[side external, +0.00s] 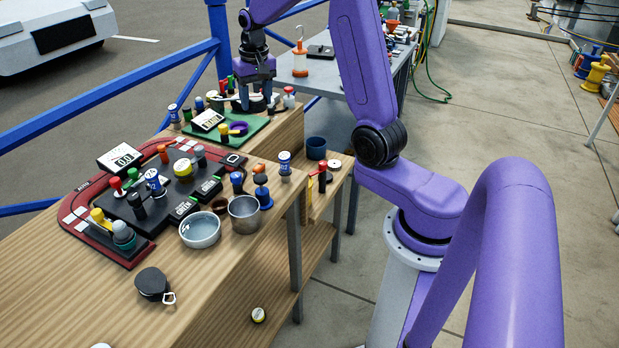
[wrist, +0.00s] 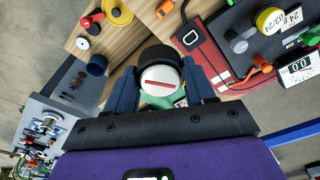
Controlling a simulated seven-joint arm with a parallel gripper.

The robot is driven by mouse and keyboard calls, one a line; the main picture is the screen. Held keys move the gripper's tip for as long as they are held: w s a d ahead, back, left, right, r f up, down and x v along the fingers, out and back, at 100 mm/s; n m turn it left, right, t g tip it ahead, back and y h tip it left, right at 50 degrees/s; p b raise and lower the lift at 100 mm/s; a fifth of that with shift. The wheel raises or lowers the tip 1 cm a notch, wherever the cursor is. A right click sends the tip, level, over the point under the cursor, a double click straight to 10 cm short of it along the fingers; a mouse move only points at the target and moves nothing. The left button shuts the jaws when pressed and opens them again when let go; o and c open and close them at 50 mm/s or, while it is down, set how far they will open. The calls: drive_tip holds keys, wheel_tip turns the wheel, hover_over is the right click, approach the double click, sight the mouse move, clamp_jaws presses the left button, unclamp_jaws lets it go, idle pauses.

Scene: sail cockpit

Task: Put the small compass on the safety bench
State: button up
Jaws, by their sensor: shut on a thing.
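The small compass, as it looks, is a dark round body with a white face and a red line (wrist: 160,80), seen between my fingers in the wrist view. My gripper (wrist: 160,86) is shut on it, one dark blue finger on each side. In the side external view my gripper (side external: 257,103) is low over the far end of the wooden bench, by the green mat (side external: 255,132); the compass is hard to make out there. A grey bench (side external: 340,72) behind, with an orange lantern (side external: 300,62), may be the safety bench; no label shows.
A red-edged panel (side external: 75,220) with knobs and displays covers the near wooden bench. Metal bowls (side external: 200,230) and a black pouch-like thing (side external: 152,284) sit near it. A blue cup (side external: 316,148) stands on a lower wooden shelf. Blue rails (side external: 120,78) run behind.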

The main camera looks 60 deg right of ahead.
drive_tip(key=s+d+m, duration=0.2)
drive_tip(key=d+m, duration=0.1)
drive_tip(key=d, duration=0.7)
drive_tip(key=s+d+m, duration=0.2)
drive_tip(key=d+m, duration=0.1)
drive_tip(key=d, duration=0.8)
drive_tip(key=shift+g, duration=0.3)
drive_tip(key=f, duration=3.7)
drive_tip(key=shift+w+a+f, duration=0.1)
drive_tip(key=shift+a+f, duration=0.2)
drive_tip(key=shift+f, duration=0.1)
drive_tip(key=shift+f, duration=0.15)
drive_tip(key=o, duration=0.8)
